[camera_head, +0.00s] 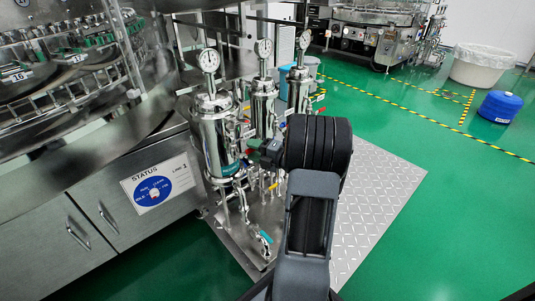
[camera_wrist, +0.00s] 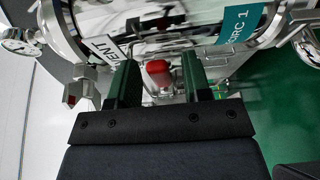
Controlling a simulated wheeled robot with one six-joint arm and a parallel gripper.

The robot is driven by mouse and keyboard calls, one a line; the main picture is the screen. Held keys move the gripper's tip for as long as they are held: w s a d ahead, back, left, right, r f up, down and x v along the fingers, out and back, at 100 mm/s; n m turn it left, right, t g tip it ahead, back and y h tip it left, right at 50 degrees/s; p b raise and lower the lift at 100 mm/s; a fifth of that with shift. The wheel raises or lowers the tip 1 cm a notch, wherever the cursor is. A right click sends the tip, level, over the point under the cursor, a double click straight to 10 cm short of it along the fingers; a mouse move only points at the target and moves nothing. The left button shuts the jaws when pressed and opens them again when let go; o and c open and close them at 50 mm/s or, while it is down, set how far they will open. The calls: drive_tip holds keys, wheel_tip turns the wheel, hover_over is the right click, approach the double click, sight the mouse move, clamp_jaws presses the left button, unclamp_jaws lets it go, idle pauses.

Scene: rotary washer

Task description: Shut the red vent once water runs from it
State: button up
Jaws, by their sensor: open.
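The red vent handle (camera_wrist: 158,72) shows in the wrist view, between the two fingers of my gripper (camera_wrist: 159,82). The fingers stand open, one on each side, with gaps to the red part; I see no contact. Behind it is a shiny steel filter housing (camera_wrist: 170,38) with an upside-down VENT label (camera_wrist: 105,48) and a teal CIRC 1 label (camera_wrist: 240,22). In the head view my gripper (camera_head: 270,151) reaches the right side of the front housing (camera_head: 214,140); my wrist partly hides the area. No running water can be made out.
Two more steel housings with gauges stand behind the front one (camera_head: 264,105). Pipes and small valves (camera_head: 262,240) crowd below. The washer cabinet (camera_head: 90,225) is at the left. Green floor at the right is open, with a blue container (camera_head: 500,106) farther back.

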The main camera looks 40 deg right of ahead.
drive_tip(key=p+v, duration=0.3)
drive_tip(key=v, duration=1)
drive_tip(key=shift+r+p, duration=0.15)
drive_tip(key=shift+p, duration=0.15)
drive_tip(key=w+a+r+m+g+h+p, duration=0.1)
drive_tip(key=w+r+m+h+p, duration=0.2)
drive_tip(key=w+r+p, duration=0.4)
drive_tip(key=w+a+r+m+h+p, duration=0.1)
drive_tip(key=w+r+m+h+p, duration=0.25)
drive_tip(key=r, duration=0.55)
drive_tip(key=a+r+m+g+h+p, duration=0.2)
drive_tip(key=a+r+m+p, duration=0.1)
drive_tip(key=r+p, duration=0.35)
drive_tip(key=a+r+m+g+h+p, duration=0.1)
drive_tip(key=a+r+m+h+p, duration=0.15)
drive_tip(key=r+m+p, duration=0.35)
drive_tip(key=s+a+r+m+g+y+p, duration=0.1)
drive_tip(key=s+a+r+m+g+p, duration=0.2)
drive_tip(key=s+a+r+p, duration=0.4)
drive_tip(key=s+a+r+m+g+y+p, duration=0.2)
drive_tip(key=s+a+r+m+g+p, duration=0.2)
drive_tip(key=a, duration=0.9)
drive_tip(key=s+r+g+p, duration=0.1)
drive_tip(key=s+r+p, duration=0.2)
drive_tip(key=s+p, duration=0.1)
drive_tip(key=shift+s+a+r+g+y, duration=0.25)
drive_tip(key=shift+s+a+g+y, duration=0.05)
drive_tip(key=shift+s+a, duration=0.15)
